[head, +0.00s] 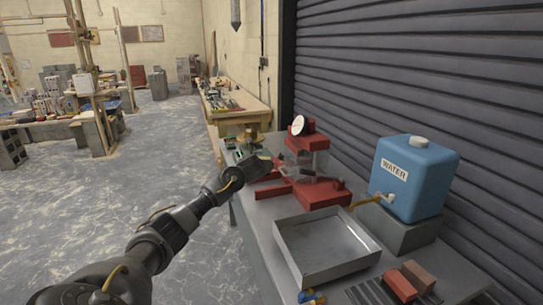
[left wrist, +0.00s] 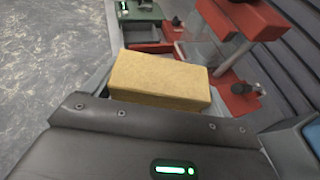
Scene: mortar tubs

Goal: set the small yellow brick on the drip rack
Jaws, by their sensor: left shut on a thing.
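The small yellow brick (left wrist: 160,78) fills the middle of the left wrist view, right against the dark front edge of my left gripper. My left gripper (head: 262,166) is shut on it, over the far left part of the bench near the red machine. I cannot clearly pick out the brick in the head view. A dark slatted rack (head: 364,294), which looks like the drip rack, lies at the bottom of the head view, with reddish and brown bricks (head: 401,285) at its right. My right gripper is not in view.
An empty grey metal tray (head: 283,249) stands between the red machine (head: 318,194) with its dial and the rack. A blue water tank (head: 417,178) with a tap sits on a grey block at the back right. A blue and brass item (head: 312,297) is left of the rack.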

